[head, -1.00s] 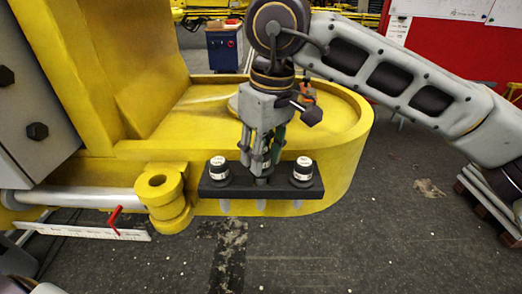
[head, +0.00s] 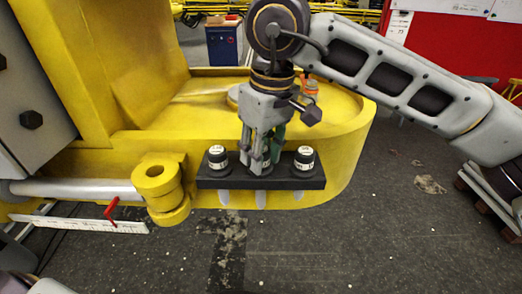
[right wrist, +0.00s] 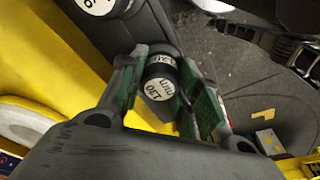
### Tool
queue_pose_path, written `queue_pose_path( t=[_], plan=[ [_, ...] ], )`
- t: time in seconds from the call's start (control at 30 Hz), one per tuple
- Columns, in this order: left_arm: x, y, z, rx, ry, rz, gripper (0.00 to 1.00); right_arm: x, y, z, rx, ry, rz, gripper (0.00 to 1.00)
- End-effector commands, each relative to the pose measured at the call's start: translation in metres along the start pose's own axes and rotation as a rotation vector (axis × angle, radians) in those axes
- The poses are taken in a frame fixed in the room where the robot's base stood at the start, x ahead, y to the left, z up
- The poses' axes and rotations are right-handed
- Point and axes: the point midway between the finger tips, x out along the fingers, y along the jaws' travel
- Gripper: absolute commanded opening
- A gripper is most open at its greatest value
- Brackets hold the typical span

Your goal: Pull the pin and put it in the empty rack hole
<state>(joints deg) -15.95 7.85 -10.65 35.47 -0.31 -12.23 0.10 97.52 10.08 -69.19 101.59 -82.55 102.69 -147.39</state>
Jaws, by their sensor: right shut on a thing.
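The rack (head: 210,183) is a black bar at the front edge of the yellow boom part. Two black pins with white-topped caps stand in it, a left pin (head: 217,157) and a right pin (head: 304,158). My right gripper (head: 262,163) is over the middle of the rack, shut on a third pin. In the right wrist view this pin (right wrist: 160,78) has a black cap with a white printed label, between the green-padded fingers. A pale tip (head: 261,199) shows below the rack's middle, like those under the side pins. My left gripper is not in view.
A yellow lug (head: 157,174) with an open round hole stands left of the rack, at the end of a silver rod (head: 85,190). A red handle (head: 111,208) is below the rod. The dark floor in front is clear.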

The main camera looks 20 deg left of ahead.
Motion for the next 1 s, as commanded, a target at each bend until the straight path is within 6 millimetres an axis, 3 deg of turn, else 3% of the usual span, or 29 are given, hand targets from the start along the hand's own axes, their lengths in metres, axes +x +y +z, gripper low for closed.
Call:
queue_pose_path(
  t=[0.13, 0.17, 0.33, 0.73, 1.0],
  plan=[
    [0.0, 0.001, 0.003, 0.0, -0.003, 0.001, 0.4, -0.001, 0.0, 0.0, 0.0, 0.002, 0.0, 0.0],
    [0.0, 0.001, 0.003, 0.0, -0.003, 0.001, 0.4, -0.001, 0.0, 0.0, 0.0, 0.002, 0.0, 0.35],
    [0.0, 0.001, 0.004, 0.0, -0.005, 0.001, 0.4, -0.001, 0.0, 0.0, 0.0, 0.001, 0.0, 0.57],
    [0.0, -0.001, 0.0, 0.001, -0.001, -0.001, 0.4, -0.001, 0.0, 0.0, 0.0, -0.001, 0.0, 0.58],
    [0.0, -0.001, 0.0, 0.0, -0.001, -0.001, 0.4, -0.019, 0.0, -0.001, 0.0, 0.001, 0.0, 0.58]
  ],
)
